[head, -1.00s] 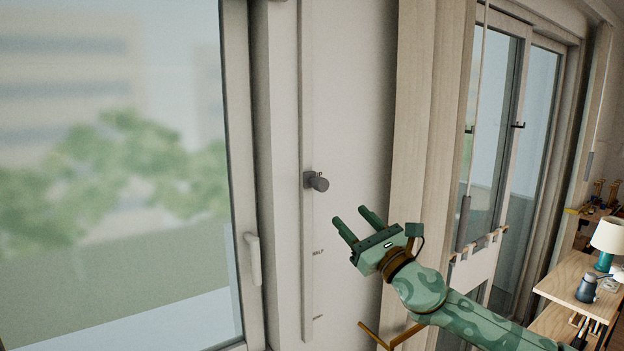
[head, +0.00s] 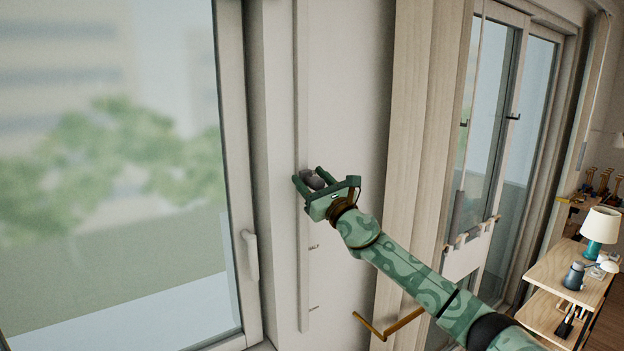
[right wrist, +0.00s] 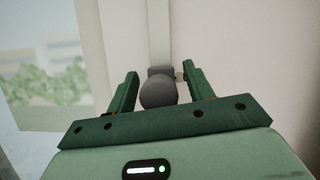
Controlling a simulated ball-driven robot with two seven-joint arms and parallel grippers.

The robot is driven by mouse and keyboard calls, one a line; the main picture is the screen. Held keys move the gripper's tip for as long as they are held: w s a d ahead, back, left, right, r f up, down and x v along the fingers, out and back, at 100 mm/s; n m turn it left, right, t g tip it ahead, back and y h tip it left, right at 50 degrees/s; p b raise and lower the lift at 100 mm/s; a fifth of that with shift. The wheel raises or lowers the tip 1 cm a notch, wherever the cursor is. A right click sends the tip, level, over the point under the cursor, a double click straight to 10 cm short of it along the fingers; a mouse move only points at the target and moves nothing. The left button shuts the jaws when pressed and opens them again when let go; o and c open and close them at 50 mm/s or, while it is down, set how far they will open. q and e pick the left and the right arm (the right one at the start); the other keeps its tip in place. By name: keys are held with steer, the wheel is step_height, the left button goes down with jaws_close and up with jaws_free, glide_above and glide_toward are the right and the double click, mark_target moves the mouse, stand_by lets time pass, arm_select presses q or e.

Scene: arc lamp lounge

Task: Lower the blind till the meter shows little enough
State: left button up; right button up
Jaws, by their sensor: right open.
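A grey round knob (head: 314,180) sits on a pale vertical rail (head: 303,270) on the wall beside the window. Marks stand along the rail; one reads HALF (head: 314,247). My right gripper (head: 308,175) is open with a finger on each side of the knob. In the right wrist view the knob (right wrist: 158,92) lies between the two fingers of the right gripper (right wrist: 160,82), with a gap visible on both sides. My left gripper is not in view. I see no meter and no blind cloth across the visible glass.
A large window (head: 110,180) with a handle (head: 250,256) is on the left. A brass-coloured bar (head: 385,325) sticks out below my right arm. On the right are a glazed door (head: 490,130) and a wooden table (head: 560,280) with a lamp (head: 600,228).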

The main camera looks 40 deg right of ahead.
mark_target(304, 250)
jaws_close()
step_height(304, 250, down, 23)
steer(key=b, duration=2.1)
steer(key=shift+r+b, duration=0.15)
steer(key=shift+b, duration=0.25)
steer(key=shift+r, duration=0.1)
jaws_free()
